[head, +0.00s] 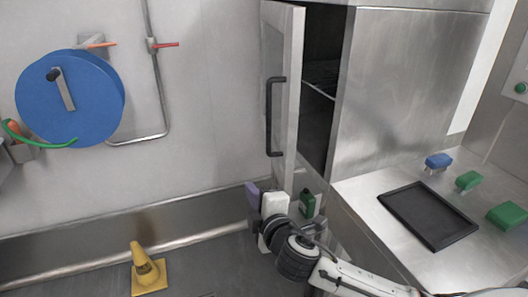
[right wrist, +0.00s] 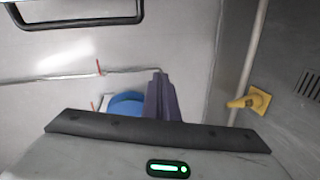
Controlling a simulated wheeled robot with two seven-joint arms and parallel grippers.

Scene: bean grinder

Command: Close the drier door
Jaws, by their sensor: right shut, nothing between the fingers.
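The drier (head: 405,85) is a steel cabinet in the head view. Its door (head: 293,95) stands open, swung out to the left of the dark interior (head: 320,80). The door has a long black vertical handle (head: 270,118). My right gripper (head: 253,190) is shut and empty, with purple fingers, low in front of the door's bottom edge and below the handle. In the right wrist view its purple fingers (right wrist: 161,98) are together, and a black handle-like bar (right wrist: 80,24) shows at the top left. I cannot tell whether the gripper touches the door. My left gripper is not in view.
A blue reel (head: 70,100) hangs on the wall beside a pipe (head: 160,90). At right, a steel counter (head: 375,225) holds a black tray (head: 390,200) and blue and green items. A green bottle (head: 307,203) is near my wrist.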

